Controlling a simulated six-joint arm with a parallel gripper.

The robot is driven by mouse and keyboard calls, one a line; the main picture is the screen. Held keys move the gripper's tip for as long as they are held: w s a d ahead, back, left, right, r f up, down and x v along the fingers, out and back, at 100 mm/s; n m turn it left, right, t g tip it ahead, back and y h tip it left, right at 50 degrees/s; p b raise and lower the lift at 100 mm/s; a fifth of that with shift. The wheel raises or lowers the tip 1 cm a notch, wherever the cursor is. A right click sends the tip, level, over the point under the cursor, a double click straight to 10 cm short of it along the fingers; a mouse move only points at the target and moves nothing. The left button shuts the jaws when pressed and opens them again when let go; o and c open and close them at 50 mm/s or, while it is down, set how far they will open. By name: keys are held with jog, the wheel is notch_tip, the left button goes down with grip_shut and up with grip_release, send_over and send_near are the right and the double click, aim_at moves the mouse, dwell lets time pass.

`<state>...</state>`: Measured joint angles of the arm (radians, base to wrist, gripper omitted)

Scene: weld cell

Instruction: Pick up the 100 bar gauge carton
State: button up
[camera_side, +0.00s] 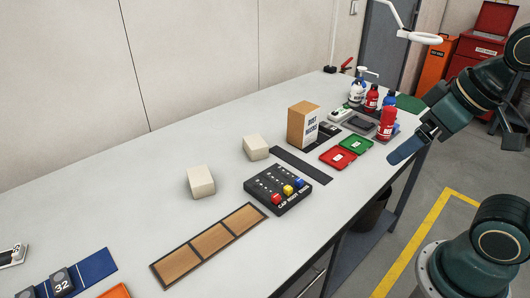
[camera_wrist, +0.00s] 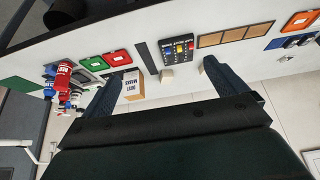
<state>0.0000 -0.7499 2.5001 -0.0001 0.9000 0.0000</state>
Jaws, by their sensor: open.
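Two plain cream cartons stand on the grey bench in the side view: one nearer (camera_side: 201,182) and one farther back (camera_side: 256,147). No writing is readable on either, so I cannot tell which is the 100 bar gauge carton. In the wrist view one cream carton (camera_wrist: 166,76) shows between my fingers, well beyond them; the other seems mostly hidden by the right finger. My gripper (camera_side: 408,146) is open and empty, over the bench's right edge in the side view, apart from both cartons. Its two fingers also spread wide in the wrist view (camera_wrist: 163,72).
A dust masks box (camera_side: 303,125) stands behind the cartons. A black cap rack (camera_side: 263,192), red tray (camera_side: 338,157), green tray (camera_side: 356,143) and a three-part wooden tray (camera_side: 210,244) lie along the front. Bottles (camera_side: 372,97) crowd the far end.

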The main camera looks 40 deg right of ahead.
jog(key=w+a+r+n+g+y, duration=0.1)
jog(key=w+a+n, duration=0.25)
jog(key=w, duration=0.75)
jog(key=w+a+r+n+y, duration=0.1)
jog(key=w+a+n+y, duration=0.2)
jog(key=w, duration=0.8)
jog(key=w+a+f+n+g, duration=0.1)
jog(key=w+a+f+n, duration=0.15)
jog(key=w+f, duration=0.45)
jog(key=n+g+y, duration=0.1)
jog(key=n+y, duration=0.1)
jog(key=n, duration=0.3)
send_near(203, 175)
jog(key=shift+v, duration=1.15)
jog(key=shift+a+f, duration=0.1)
jog(key=x, duration=0.7)
jog(key=shift+w+a+f+m, duration=0.15)
jog(key=shift+a+f+m, duration=0.15)
jog(key=shift+f, duration=0.3)
